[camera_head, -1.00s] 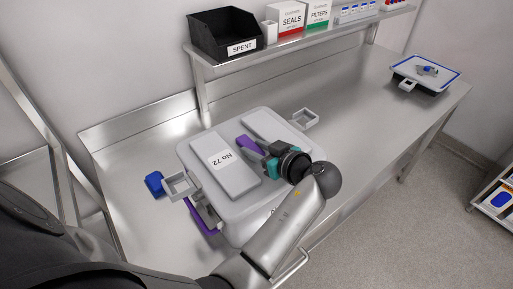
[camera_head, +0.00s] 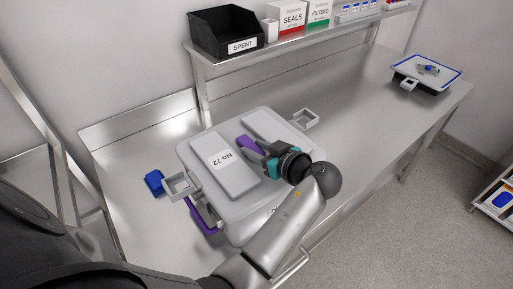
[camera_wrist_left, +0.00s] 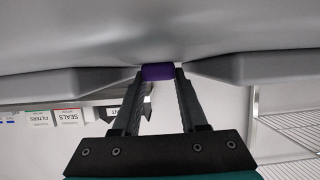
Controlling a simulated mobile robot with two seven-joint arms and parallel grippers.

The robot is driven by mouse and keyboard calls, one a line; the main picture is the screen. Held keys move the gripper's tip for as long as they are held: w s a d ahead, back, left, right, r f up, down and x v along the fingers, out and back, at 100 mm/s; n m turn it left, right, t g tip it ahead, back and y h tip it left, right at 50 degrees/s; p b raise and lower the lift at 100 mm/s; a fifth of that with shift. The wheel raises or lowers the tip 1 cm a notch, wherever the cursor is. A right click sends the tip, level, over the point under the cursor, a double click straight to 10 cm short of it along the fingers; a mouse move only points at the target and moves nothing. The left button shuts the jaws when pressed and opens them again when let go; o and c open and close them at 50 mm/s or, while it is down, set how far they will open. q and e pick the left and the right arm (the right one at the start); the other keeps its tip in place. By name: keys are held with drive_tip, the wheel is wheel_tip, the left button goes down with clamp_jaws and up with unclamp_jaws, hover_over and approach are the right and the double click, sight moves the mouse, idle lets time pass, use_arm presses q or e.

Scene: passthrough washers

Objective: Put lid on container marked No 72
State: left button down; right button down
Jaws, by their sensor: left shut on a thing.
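A grey lid (camera_head: 228,172) with a white "No 72" label, upside down in the head view, lies over a grey container (camera_head: 242,228). I cannot tell whether its rim is fully seated. A purple handle (camera_head: 249,144) is between the lid's two raised panels. My left gripper (camera_head: 268,157) is shut on this purple handle; the wrist view shows the handle (camera_wrist_left: 158,72) between the fingertips (camera_wrist_left: 158,78). A purple part (camera_head: 203,219) also shows at the container's left side. Grey square loops stick out at the left (camera_head: 181,186) and right (camera_head: 304,119).
The container stands on a steel bench (camera_head: 345,112). A blue object (camera_head: 154,182) lies left of it. A shelf behind holds a black "SPENT" bin (camera_head: 224,32) and boxes. A blue-rimmed tray (camera_head: 426,72) stands at the far right. The bench between is clear.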

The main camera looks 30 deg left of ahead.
use_arm(q)
drive_tip(key=shift+d+f+b, duration=0.3)
drive_tip(key=shift+d+b, duration=0.05)
idle(0.3)
